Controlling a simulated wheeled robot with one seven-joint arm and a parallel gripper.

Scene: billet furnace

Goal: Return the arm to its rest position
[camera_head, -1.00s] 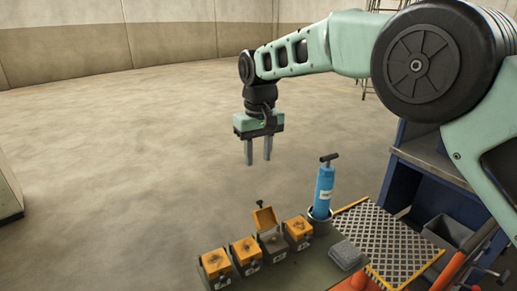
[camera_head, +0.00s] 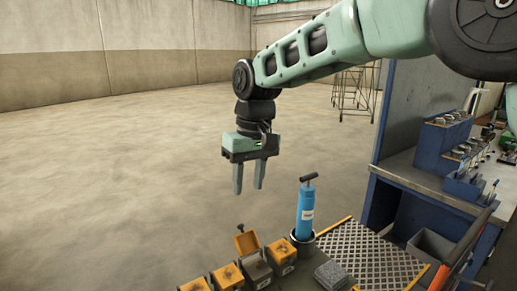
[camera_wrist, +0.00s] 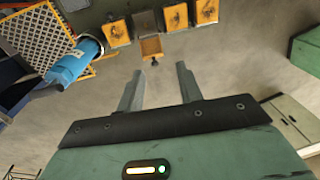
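My gripper (camera_head: 249,178) hangs from the raised green arm (camera_head: 315,45), pointing down. Its two fingers are apart with nothing between them. In the wrist view the gripper (camera_wrist: 160,85) also shows its fingers spread and empty, with floor between and beyond them. In the head view it is above and behind the row of orange-topped boxes, to the left of the blue hand pump, and touches nothing.
A blue pump (camera_head: 306,211) stands in a holder beside orange boxes (camera_head: 283,250); one box has its lid (camera_head: 247,243) raised. A grey block (camera_head: 331,275) and a metal grating (camera_head: 365,257) lie at right. A blue workbench (camera_head: 420,180) stands beyond. Floor at left is clear.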

